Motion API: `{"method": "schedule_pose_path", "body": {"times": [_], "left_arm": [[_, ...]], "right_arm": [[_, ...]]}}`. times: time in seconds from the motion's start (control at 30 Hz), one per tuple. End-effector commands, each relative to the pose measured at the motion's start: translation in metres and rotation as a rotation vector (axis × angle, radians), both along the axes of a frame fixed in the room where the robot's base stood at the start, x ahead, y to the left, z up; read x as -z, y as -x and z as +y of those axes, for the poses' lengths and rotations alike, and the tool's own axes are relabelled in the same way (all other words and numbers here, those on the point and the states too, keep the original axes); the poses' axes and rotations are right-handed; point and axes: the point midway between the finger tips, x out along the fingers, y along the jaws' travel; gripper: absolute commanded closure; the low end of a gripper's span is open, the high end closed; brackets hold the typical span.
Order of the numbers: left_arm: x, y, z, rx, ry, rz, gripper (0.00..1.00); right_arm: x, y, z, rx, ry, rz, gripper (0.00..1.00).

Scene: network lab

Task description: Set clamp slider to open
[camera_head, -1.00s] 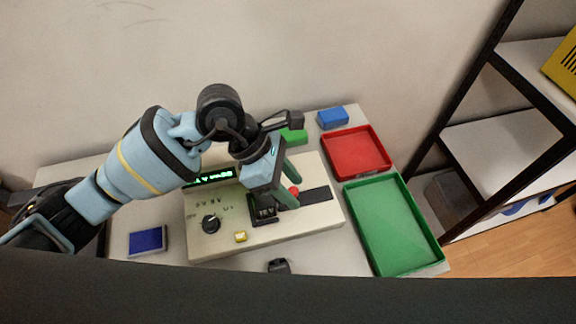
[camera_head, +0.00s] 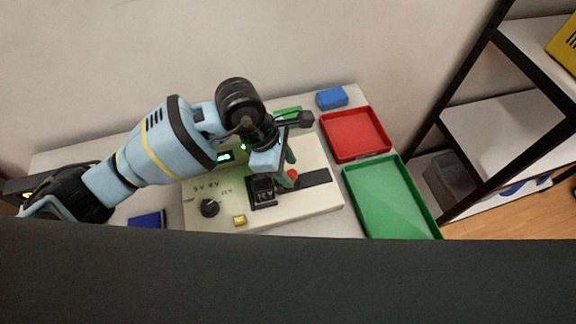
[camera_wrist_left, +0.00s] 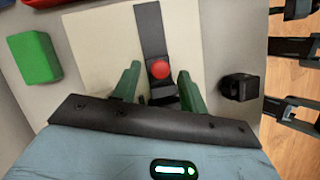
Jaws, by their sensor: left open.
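My left gripper (camera_head: 288,167) is open over the unit, close to the knob. In the left wrist view the red knob (camera_wrist_left: 161,69) shows between the two green fingers of my left gripper (camera_wrist_left: 160,74), with a gap on each side. Finger height relative to the knob is hard to tell. The unit also has a dark socket (camera_head: 262,191), a black dial (camera_head: 209,208) and a yellow button (camera_head: 239,220). My right gripper is not visible.
A red tray (camera_head: 383,150) and a green tray (camera_head: 390,200) stand right of the unit. A blue block (camera_head: 331,98) and a green block (camera_wrist_left: 35,58) lie behind it. A blue pad (camera_head: 146,221) lies at left. A dark-framed shelf (camera_head: 470,110) stands at far right.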

Motion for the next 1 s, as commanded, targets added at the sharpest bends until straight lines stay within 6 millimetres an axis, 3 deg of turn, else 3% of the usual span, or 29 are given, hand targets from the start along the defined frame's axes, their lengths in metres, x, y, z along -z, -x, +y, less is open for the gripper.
{"method": "schedule_pose_path", "body": {"times": [0.4,0.73,1.0], "left_arm": [[0.0075,0.0006,-0.0035,0.001,0.001,0.000,0.58],[0.0074,0.0005,-0.0033,0.001,0.001,0.000,1.00],[0.0076,-0.0009,-0.0074,0.001,0.001,0.000,1.00]], "right_arm": [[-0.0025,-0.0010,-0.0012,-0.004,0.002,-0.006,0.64],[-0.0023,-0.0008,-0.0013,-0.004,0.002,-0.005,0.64],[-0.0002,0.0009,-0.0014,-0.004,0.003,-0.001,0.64]]}}
